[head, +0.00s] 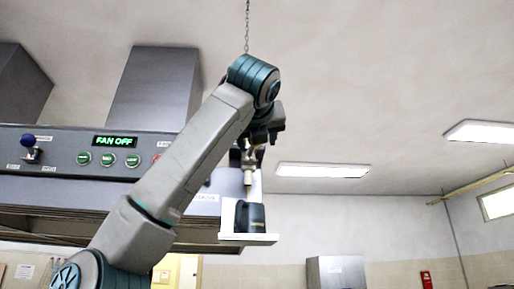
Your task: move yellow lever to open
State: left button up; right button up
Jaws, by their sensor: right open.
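My right arm rises from the lower left across the hood, and its wrist bends down at the top. My right gripper (249,158) points down near the hood's right end, with its jaws open. It is just above a white bracket (258,239) that carries a dark rounded part (250,217). A thin pale upright piece shows between gripper and bracket; I cannot tell what it belongs to. I cannot make out a yellow lever; the gripper and arm cover part of that area. My left gripper is not in view.
The hood panel shows a "FAN OFF" display (115,141), green buttons and a blue-knobbed lever (29,141). A chain (247,22) hangs from the ceiling behind my wrist. A yellow pipe (470,188) runs along the right wall. The space right of the gripper looks free.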

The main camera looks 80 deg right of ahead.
jog(key=b+v, duration=0.2)
jog(key=v, duration=0.6)
jog(key=shift+s+a+b, duration=0.15)
jog(key=shift+a+b, duration=0.1)
jog(key=shift+b, duration=0.05)
jog(key=shift+c, duration=0.2)
